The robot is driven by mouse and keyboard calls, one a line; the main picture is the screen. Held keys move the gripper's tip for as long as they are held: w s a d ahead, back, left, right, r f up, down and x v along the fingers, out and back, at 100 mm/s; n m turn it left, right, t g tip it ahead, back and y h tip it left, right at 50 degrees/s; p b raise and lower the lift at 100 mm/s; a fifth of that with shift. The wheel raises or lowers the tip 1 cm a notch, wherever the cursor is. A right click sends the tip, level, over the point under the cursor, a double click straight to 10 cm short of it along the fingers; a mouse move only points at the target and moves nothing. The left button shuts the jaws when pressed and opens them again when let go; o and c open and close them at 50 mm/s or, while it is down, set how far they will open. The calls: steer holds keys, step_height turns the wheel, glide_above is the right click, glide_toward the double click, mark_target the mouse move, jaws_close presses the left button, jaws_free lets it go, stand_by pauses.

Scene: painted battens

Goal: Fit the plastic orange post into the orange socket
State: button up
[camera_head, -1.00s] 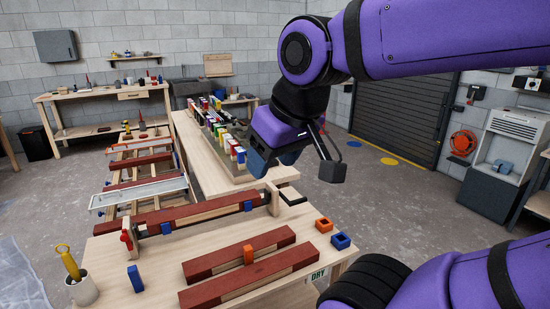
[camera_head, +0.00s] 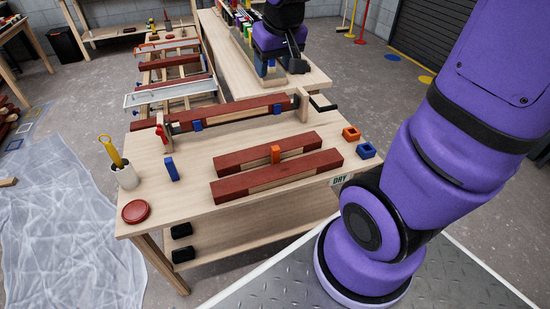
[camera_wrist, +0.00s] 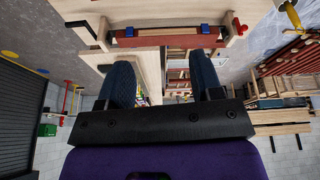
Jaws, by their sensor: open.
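The orange post (camera_head: 275,153) stands upright at the two red-and-bare wood battens on the near workbench; its foot is hidden. The orange socket (camera_head: 351,133), a small square block with a hole, sits on the bench to the right of the battens. My gripper (camera_head: 280,66) is beyond the bench at the top of the head view, well away from both. In the wrist view its two dark fingers (camera_wrist: 165,82) are spread apart with nothing between them. The post and socket cannot be made out in the wrist view.
A blue socket (camera_head: 366,150) sits beside the orange one. A clamped batten (camera_head: 235,112) lies along the back.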

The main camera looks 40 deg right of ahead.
steer(key=w+d+f+m+g, duration=0.1)
steer(key=w+d+f, duration=0.1)
steer(key=w+f, duration=0.35)
steer(key=w+d+f, duration=0.2)
steer(key=d+f, duration=0.1)
steer(key=f, duration=0.6)
steer(key=g, duration=0.1)
glide_above(276, 148)
steer(key=s, duration=0.1)
step_height(276, 148, down, 15)
steer(key=shift+m, duration=0.4)
steer(key=shift+w+f, duration=0.25)
steer(key=shift+f, duration=1.55)
steer(key=shift+w+f, duration=0.2)
steer(key=shift+f, duration=1.6)
steer(key=shift+w+f, duration=0.25)
steer(key=shift+f, duration=1.55)
steer(key=c, duration=1.1)
steer(key=shift+r, duration=0.15)
